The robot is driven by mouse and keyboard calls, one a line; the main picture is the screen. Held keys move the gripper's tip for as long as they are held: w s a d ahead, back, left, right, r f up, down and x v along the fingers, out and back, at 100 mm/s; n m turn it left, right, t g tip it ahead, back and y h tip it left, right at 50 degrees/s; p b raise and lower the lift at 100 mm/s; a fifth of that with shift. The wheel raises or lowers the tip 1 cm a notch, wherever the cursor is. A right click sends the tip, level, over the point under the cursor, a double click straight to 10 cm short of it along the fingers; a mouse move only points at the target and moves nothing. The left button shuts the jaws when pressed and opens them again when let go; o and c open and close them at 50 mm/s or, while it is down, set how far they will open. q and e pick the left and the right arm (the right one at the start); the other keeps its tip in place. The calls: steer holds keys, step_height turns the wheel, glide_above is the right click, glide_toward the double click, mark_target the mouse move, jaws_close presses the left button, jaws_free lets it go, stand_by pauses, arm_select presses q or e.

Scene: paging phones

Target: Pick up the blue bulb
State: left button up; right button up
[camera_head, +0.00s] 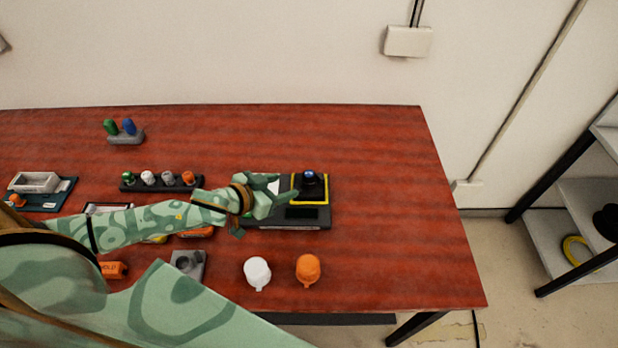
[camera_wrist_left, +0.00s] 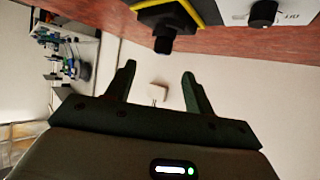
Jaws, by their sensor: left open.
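A blue bulb (camera_head: 128,127) stands beside a green bulb (camera_head: 110,127) in a small grey holder (camera_head: 126,140) at the back left of the table. A dark knob-like piece with a blue top (camera_head: 309,177) stands on a yellow-edged black pad (camera_head: 325,196) on the dark device; I cannot tell whether it is a bulb. My left gripper (camera_head: 284,188) is just left of that piece. In the left wrist view the open, empty fingers (camera_wrist_left: 160,84) point toward the dark piece (camera_wrist_left: 164,44), apart from it in the picture. My right gripper does not show.
A black rack (camera_head: 160,187) with several small bulbs lies behind my left forearm. A white cap (camera_head: 257,272) and an orange cap (camera_head: 308,269) stand near the front edge. The table's right side is clear. A shelf (camera_head: 560,225) stands at the far right.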

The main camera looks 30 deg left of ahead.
mark_target(305, 177)
arm_select(q)
steer(key=x, duration=0.3)
steer(key=shift+w+f, duration=0.25)
steer(key=shift+w, duration=0.1)
steer(key=shift+w+d+f+b, duration=0.25)
steer(key=shift+w+b, duration=0.1)
steer(key=shift+w, duration=0.1)
steer(key=x, duration=0.3)
steer(key=b+x, duration=0.1)
steer(key=x, duration=0.1)
steer(key=shift+w+a, duration=0.15)
steer(key=shift+a, duration=0.1)
steer(key=shift+r, duration=0.1)
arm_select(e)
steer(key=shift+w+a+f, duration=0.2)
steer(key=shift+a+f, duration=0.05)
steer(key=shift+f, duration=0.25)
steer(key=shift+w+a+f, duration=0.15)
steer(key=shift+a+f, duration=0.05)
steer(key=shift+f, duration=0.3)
arm_select(q)
steer(key=c, duration=1)
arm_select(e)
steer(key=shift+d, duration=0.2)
